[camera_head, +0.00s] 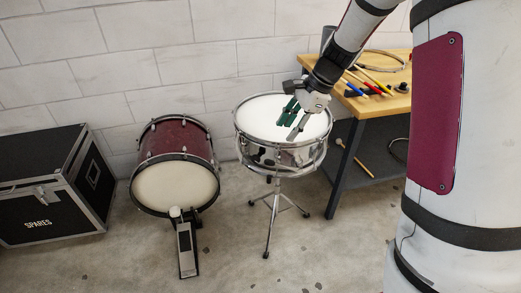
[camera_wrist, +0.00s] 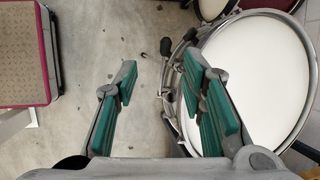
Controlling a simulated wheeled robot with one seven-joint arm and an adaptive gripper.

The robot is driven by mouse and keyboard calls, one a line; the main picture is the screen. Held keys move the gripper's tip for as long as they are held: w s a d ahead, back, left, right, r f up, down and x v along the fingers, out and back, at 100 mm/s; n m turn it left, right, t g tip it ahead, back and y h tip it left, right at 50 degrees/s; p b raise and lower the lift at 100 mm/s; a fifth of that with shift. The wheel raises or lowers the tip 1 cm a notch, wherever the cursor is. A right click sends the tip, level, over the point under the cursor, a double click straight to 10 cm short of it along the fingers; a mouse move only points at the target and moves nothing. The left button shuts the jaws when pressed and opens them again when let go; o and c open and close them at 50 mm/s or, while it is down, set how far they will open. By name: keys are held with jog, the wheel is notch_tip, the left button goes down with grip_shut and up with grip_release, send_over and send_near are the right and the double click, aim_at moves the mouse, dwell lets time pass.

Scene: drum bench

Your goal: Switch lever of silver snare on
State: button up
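The silver snare (camera_head: 268,155) stands on a three-legged stand, its white head (camera_head: 262,108) facing up. In the wrist view, the snare's white head (camera_wrist: 258,75) fills the right side, with its metal rim and hardware along the left edge. A dark rounded piece (camera_wrist: 166,47) sticks out beside the rim there; I cannot tell for sure whether it is the lever. My gripper (camera_head: 291,118) appears over the snare's head in the head view. In the wrist view, my gripper (camera_wrist: 160,78) has its green-padded fingers apart with nothing between them, the right finger overlapping the rim.
A red bass drum (camera_head: 177,140) with a pedal (camera_head: 187,248) stands left of the snare. A black SPARES case (camera_head: 45,200) is farther left. A wooden bench (camera_head: 385,106) with sticks and tools is close on the right. Floor in front is open.

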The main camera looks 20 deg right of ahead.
aim_at(284, 166)
jog(key=shift+m, duration=0.6)
jog(key=b+x, duration=0.1)
jog(key=x, duration=0.4)
jog(key=w+d+b+x, duration=0.1)
jog(key=x, duration=1)
jog(key=shift+w+d+f+b, duration=0.2)
jog(key=shift+d+f+b, duration=0.05)
jog(key=shift+f+b, duration=0.15)
grip_shut()
